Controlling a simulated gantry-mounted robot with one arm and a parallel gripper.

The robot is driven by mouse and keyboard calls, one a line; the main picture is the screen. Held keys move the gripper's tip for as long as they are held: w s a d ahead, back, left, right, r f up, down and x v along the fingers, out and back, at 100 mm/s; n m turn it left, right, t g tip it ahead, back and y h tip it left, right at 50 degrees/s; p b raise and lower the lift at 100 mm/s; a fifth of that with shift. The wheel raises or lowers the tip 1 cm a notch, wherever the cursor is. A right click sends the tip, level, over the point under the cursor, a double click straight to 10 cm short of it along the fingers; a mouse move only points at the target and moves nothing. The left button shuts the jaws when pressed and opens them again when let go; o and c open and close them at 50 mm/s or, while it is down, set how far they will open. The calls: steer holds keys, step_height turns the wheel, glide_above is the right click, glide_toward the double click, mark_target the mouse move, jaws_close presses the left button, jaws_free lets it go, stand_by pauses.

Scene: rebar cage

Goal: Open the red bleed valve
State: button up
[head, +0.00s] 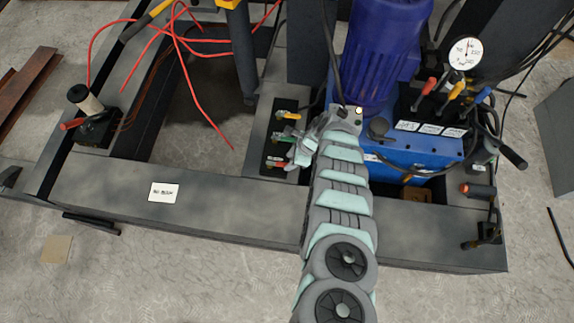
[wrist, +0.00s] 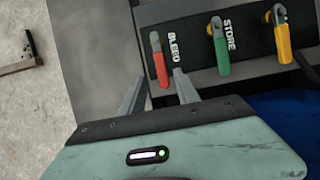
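The red bleed valve handle (wrist: 159,62) sits on a dark panel beside the label BLEED in the wrist view. In the head view the red handle (head: 276,164) is at the lower end of the small valve panel (head: 267,150). My gripper (wrist: 158,92) is open, with one finger on each side of the red handle's lower end in the picture. I cannot tell whether the fingers touch it or are still above it. In the head view my gripper (head: 293,158) is beside the panel, its fingertips partly hidden.
A green handle (wrist: 220,52) marked STORE and a yellow handle (wrist: 281,40) stand on the same panel, to the right. A blue pump unit (head: 400,150) with a gauge (head: 466,53) and coloured levers stands right of my arm. Red hoses (head: 195,90) hang at the left.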

mark_target(284, 165)
steer(key=shift+b+x, duration=0.95)
steer(key=shift+x, duration=0.85)
steer(key=shift+w, duration=0.15)
jaws_close()
